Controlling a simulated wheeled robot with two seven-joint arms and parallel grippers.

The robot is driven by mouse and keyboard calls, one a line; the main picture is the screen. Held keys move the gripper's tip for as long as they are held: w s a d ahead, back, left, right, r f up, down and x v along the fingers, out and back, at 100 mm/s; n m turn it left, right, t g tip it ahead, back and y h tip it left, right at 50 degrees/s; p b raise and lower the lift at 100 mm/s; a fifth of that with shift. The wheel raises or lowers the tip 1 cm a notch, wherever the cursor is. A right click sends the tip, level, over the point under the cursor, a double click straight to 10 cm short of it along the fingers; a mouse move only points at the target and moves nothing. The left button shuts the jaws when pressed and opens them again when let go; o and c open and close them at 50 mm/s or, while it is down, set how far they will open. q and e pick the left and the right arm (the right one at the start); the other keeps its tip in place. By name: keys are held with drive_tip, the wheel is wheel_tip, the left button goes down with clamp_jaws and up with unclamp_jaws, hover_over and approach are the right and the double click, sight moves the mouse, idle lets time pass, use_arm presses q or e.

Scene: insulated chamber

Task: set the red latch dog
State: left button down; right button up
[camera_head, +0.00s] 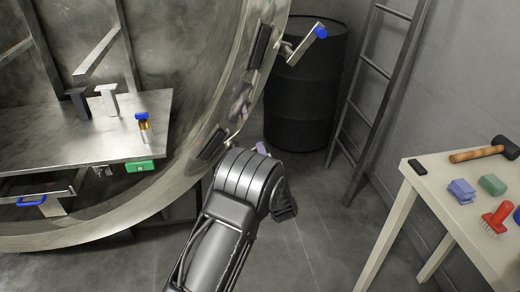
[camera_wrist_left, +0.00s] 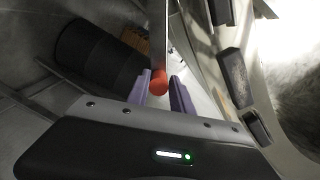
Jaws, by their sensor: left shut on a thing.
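The red latch dog (camera_wrist_left: 158,83) shows in the left wrist view as a red rounded tip between two purple fingers. My left gripper (camera_wrist_left: 161,92) is shut on it. In the head view, my left arm and wrist cover the red dog, and only a little of the purple of my left gripper (camera_head: 261,148) shows beside the round chamber's rim. Whether the dog lies flat against the rim or stands off it, I cannot tell. My right gripper is in neither view.
A blue-tipped latch dog (camera_head: 305,45) sticks out from the upper rim of the chamber (camera_head: 215,85). A black drum (camera_head: 305,95) and a ladder (camera_head: 375,95) stand behind. A table (camera_head: 440,195) with a mallet (camera_head: 485,154) and a red brush (camera_head: 497,218) is at right.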

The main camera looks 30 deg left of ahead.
use_arm(q)
drive_tip(key=shift+d+f+m, duration=0.2)
drive_tip(key=shift+f+m, duration=0.1)
drive_tip(key=c, duration=1.2)
unclamp_jaws()
drive_tip(key=shift+w, duration=0.1)
drive_tip(key=shift+c, duration=0.2)
drive_tip(key=v, duration=0.7)
drive_tip(key=shift+s+d, duration=0.25)
drive_tip(key=shift+s, duration=0.1)
